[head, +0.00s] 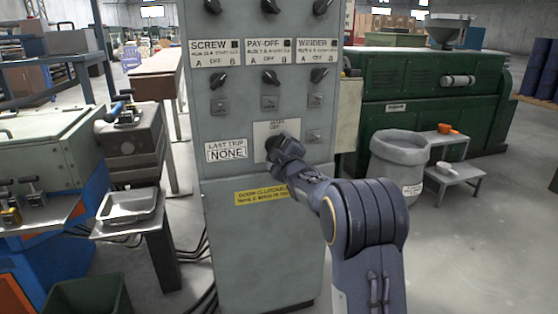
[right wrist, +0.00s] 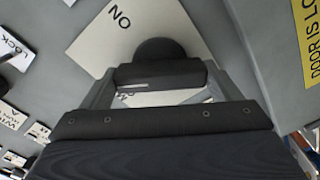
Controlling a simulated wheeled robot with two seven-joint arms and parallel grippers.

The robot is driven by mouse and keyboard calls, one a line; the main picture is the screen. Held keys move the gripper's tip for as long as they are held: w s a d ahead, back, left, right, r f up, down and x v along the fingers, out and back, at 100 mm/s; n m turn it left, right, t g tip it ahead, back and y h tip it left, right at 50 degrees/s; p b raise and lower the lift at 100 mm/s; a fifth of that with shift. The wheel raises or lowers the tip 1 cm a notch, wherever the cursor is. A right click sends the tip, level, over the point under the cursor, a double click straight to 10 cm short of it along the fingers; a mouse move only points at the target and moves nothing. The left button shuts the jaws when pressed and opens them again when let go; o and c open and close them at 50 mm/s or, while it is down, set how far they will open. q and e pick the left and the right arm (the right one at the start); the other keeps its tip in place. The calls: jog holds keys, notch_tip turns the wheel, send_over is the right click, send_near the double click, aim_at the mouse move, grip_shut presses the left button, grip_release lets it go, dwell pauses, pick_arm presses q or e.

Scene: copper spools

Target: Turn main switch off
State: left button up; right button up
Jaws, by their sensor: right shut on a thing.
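The main switch is on a white plate (head: 264,130) low on the front of a grey control cabinet (head: 250,235). My right gripper (head: 277,147) is at this plate in the head view and covers most of the switch. In the right wrist view the dark round switch knob (right wrist: 160,50) and its bar-shaped handle (right wrist: 160,74) show. The two fingers of my right gripper (right wrist: 162,86) are shut on the handle, one at each end. Slanted letters looking like "NO" show on the plate. My left gripper is out of view.
Rows of black selector knobs (head: 269,77) are above on the cabinet. A "LAST TRIP NONE" label (head: 226,151) is left of the plate, and a yellow warning label (head: 262,195) is below. A grey bin (head: 398,165) stands right; a metal tray (head: 128,204) is left.

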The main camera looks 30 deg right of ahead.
jog(key=shift+f+n+b, duration=0.1)
jog(key=shift+n+b, duration=2.35)
jog(key=shift+n, duration=0.75)
jog(key=o, duration=0.9)
jog(key=shift+c, duration=0.2)
jog(key=b+v, duration=0.1)
jog(key=v, duration=0.6)
jog(key=shift+s, duration=0.4)
